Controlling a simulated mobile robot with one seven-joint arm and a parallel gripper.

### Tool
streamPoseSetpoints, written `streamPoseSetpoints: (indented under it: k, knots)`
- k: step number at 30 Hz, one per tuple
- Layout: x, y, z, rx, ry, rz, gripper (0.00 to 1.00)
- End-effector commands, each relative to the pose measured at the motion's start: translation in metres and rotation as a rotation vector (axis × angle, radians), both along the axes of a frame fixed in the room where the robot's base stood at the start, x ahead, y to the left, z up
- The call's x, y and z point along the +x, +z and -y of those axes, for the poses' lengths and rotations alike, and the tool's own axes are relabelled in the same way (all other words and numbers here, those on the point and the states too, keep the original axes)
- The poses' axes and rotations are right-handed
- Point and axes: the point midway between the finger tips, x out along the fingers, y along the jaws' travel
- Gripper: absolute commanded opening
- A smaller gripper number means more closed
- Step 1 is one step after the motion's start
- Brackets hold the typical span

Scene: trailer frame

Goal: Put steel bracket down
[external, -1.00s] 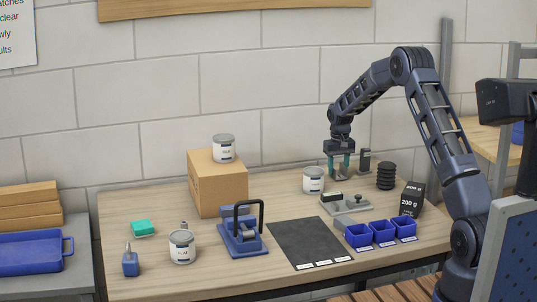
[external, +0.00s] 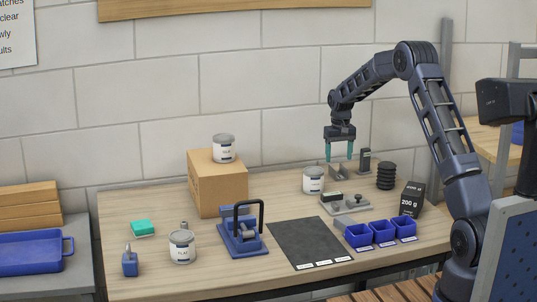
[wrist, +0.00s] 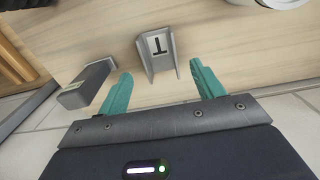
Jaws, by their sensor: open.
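The steel bracket (external: 339,172) is a small grey channel-shaped piece standing on the wooden table toward the back. In the wrist view the bracket (wrist: 158,55) shows a dark T-shaped mark between its two side walls. My gripper (external: 339,156) is open and empty just above the bracket. In the wrist view its teal fingers (wrist: 161,78) are spread apart, with the bracket beyond the tips and roughly centred between them. No contact shows between the fingers and the bracket.
A dark grey upright piece (external: 364,161) stands close right of the bracket. A white can (external: 313,180) is close left. A black ribbed stack (external: 386,176), a grey fixture (external: 346,207) and blue bins (external: 382,233) are nearby. A dark mat (external: 305,242) lies bare in front.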

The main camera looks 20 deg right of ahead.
Motion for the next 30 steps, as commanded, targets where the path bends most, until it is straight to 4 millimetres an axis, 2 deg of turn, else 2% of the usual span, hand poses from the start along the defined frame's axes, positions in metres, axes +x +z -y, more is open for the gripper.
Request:
streamPoseSetpoints:
  k: [6, 14, 18, 23, 30]
  knots:
    - [0.0, 0.04, 0.0, 0.0, 0.0, 0.001, 0.67]
    - [-0.001, 0.065, 0.0, 0.0, 0.0, 0.0, 0.67]
    - [-0.007, 0.079, 0.001, 0.0, 0.0, 0.006, 0.67]
    - [-0.034, 0.117, 0.005, -0.002, 0.001, 0.032, 0.67]
    - [-0.095, 0.181, 0.013, -0.004, 0.003, 0.078, 0.67]
